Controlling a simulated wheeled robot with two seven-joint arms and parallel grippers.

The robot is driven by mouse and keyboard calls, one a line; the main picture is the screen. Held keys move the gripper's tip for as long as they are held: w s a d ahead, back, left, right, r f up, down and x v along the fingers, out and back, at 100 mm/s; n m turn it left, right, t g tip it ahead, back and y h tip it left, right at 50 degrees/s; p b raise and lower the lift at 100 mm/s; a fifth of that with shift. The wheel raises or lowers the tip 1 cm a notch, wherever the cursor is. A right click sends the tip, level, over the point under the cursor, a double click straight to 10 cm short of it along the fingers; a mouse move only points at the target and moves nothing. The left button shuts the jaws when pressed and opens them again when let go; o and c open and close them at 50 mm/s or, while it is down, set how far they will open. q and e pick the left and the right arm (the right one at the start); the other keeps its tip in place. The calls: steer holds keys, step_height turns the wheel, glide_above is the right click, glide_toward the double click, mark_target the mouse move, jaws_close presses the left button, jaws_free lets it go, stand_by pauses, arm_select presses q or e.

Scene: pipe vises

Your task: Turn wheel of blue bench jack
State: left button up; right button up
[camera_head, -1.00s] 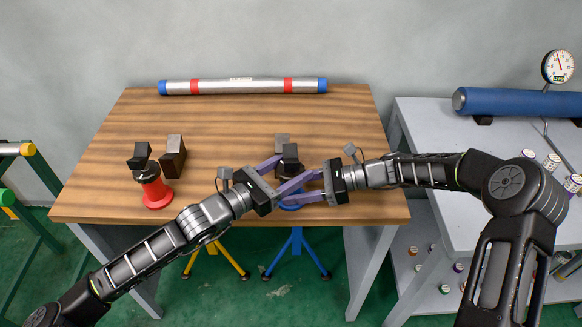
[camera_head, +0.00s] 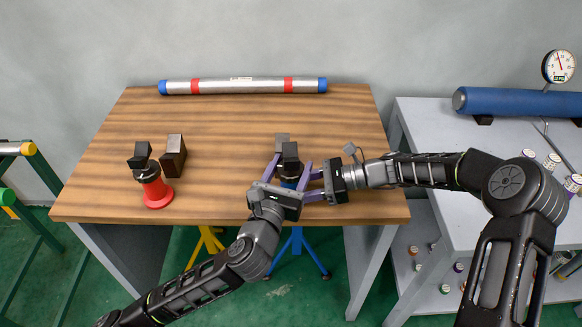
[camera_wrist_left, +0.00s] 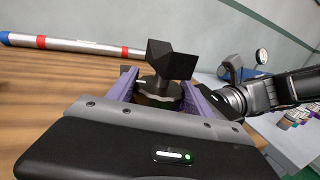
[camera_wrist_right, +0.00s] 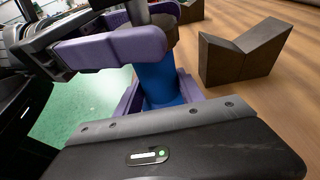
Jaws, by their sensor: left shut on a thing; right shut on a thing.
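The blue bench jack stands upright near the front right of the wooden table. Its blue body (camera_wrist_right: 162,84) shows in the right wrist view. Its dark V-shaped head (camera_head: 290,152) is on top, and its dark round wheel (camera_wrist_left: 160,92) sits just below the head. My left gripper (camera_head: 288,171) reaches in from the front and is shut on the wheel, one finger on each side. My right gripper (camera_head: 301,185) comes from the right, lower down, and is shut on the blue body. The grippers hide much of the jack in the head view.
A red jack (camera_head: 155,188) and a dark V-block (camera_head: 173,156) stand at the table's left. Another V-block (camera_wrist_right: 243,52) stands close behind the blue jack. A silver pipe (camera_head: 240,86) lies along the back. A grey table (camera_head: 420,125) is at the right.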

arm_select(q)
steer(key=shift+w+f+n+t+y, duration=0.1)
steer(key=shift+f+n+t+y, duration=0.15)
steer(key=shift+n+y, duration=0.7)
steer(key=shift+a+y, duration=0.15)
steer(key=shift+y, duration=0.6)
steer(key=shift+w+a+r+n+t+y, duration=0.1)
steer(key=shift+a+n+t+y, duration=0.15)
steer(key=shift+n+y, duration=0.3)
stand_by(1.4)
steer(key=o, duration=1.4)
steer(key=shift+d, duration=0.15)
steer(key=shift+c, duration=0.2)
steer(key=shift+r, duration=0.1)
steer(key=shift+d, duration=0.15)
steer(key=shift+m+h, duration=0.5)
steer(key=shift+h, duration=0.25)
